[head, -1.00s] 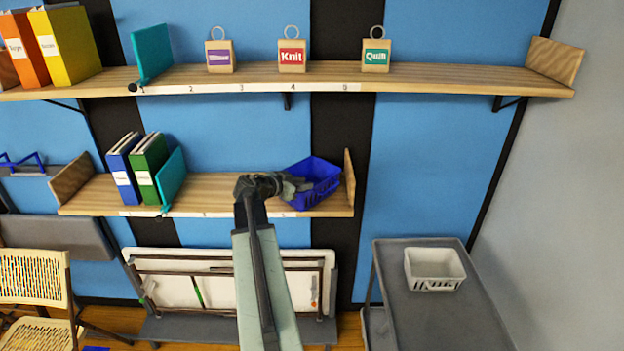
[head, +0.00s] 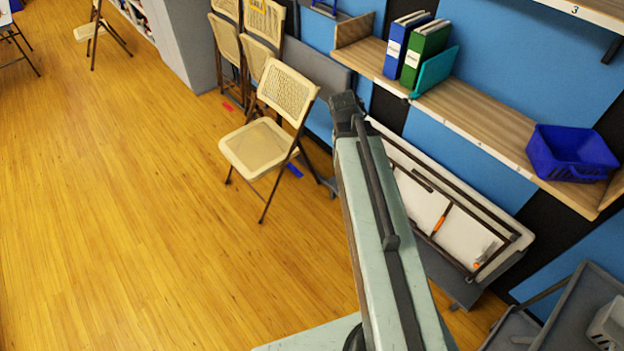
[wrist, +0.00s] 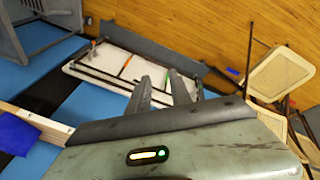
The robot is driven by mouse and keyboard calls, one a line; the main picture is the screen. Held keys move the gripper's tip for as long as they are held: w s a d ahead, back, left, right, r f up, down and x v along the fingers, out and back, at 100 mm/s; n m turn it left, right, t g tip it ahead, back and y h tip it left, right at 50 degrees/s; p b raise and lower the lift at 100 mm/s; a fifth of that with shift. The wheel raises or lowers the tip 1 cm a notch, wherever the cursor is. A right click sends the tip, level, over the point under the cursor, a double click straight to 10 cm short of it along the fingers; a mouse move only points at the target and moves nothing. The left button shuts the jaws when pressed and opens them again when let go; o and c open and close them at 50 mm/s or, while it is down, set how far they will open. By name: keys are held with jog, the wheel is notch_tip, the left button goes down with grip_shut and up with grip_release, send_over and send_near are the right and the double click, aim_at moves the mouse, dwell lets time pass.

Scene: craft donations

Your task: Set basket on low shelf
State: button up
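The blue basket (head: 572,152) sits upright on the low wooden shelf (head: 488,112), near the shelf's right end in the head view. Its edge also shows at the left of the wrist view (wrist: 17,133), beside the shelf's end. My gripper (wrist: 160,80) is open and empty in the wrist view, with its two fingers apart. It is well clear of the basket, to the left of it in the head view, where the fingers are hidden behind my arm.
Blue and green binders (head: 425,52) stand on the low shelf by a teal bookend (head: 435,72). A folded table (head: 455,205) leans below. A chair (head: 262,145) stands left. A grey cart (head: 555,320) holds a white basket (head: 608,322). Wooden floor at left is open.

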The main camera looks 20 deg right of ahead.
jog(key=s+a+f+n+y, duration=0.1)
jog(key=a+n, duration=0.5)
jog(key=a, duration=1.4)
jog(key=s+y, duration=0.1)
jog(key=y, duration=0.1)
jog(key=shift+n+g+y, duration=0.3)
jog(key=shift+g, duration=0.1)
notch_tip(320, 180, down, 14)
jog(key=b, duration=1.4)
jog(key=shift+f, duration=0.2)
